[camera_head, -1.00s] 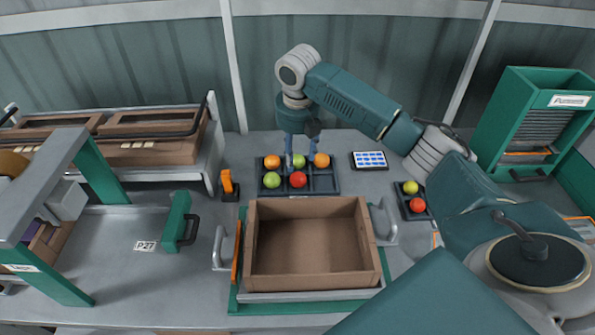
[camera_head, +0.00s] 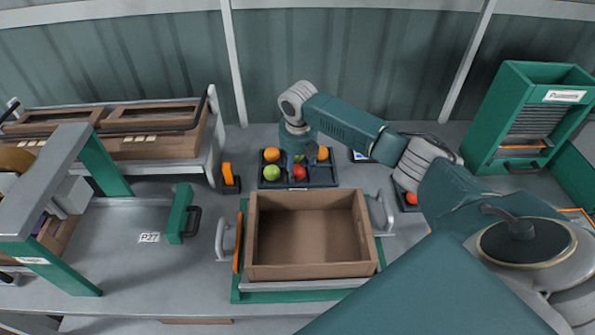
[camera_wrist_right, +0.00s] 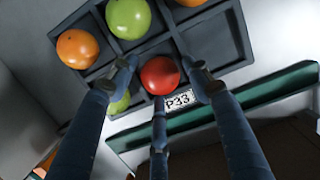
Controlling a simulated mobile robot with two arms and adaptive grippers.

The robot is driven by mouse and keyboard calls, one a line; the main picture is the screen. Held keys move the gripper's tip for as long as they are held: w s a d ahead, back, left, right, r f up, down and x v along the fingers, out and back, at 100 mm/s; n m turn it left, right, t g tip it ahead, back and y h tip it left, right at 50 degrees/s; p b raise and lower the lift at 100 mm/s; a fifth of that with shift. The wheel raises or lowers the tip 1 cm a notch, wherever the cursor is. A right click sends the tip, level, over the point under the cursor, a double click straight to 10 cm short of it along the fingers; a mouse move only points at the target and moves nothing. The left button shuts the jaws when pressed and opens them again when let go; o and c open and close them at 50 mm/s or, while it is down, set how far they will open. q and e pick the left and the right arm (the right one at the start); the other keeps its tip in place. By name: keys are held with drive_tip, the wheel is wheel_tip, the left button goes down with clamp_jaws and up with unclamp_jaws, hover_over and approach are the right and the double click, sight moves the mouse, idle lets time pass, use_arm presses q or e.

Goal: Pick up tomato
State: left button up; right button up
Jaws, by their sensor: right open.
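A dark compartment tray (camera_head: 322,178) holds several tomatoes behind the brown box. A red tomato (camera_head: 299,172) sits in its front middle compartment; it also shows in the right wrist view (camera_wrist_right: 160,75). A green tomato (camera_head: 272,172) is to its left, with orange ones (camera_head: 271,154) in the back row. My right gripper (camera_head: 297,160) is over the tray. In the right wrist view its fingers (camera_wrist_right: 163,82) are spread open around the red tomato, and I cannot tell whether they touch it. My left gripper is not in view.
An open, empty brown box (camera_head: 310,270) stands in front of the tray. A small dark tray with a red tomato (camera_head: 411,198) is at right, partly hidden by my arm. A green rack (camera_head: 510,110) stands at back right. The left bench top (camera_head: 120,255) has free room.

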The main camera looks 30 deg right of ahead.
drive_tip(key=c, duration=0.6)
drive_tip(key=shift+o, duration=0.2)
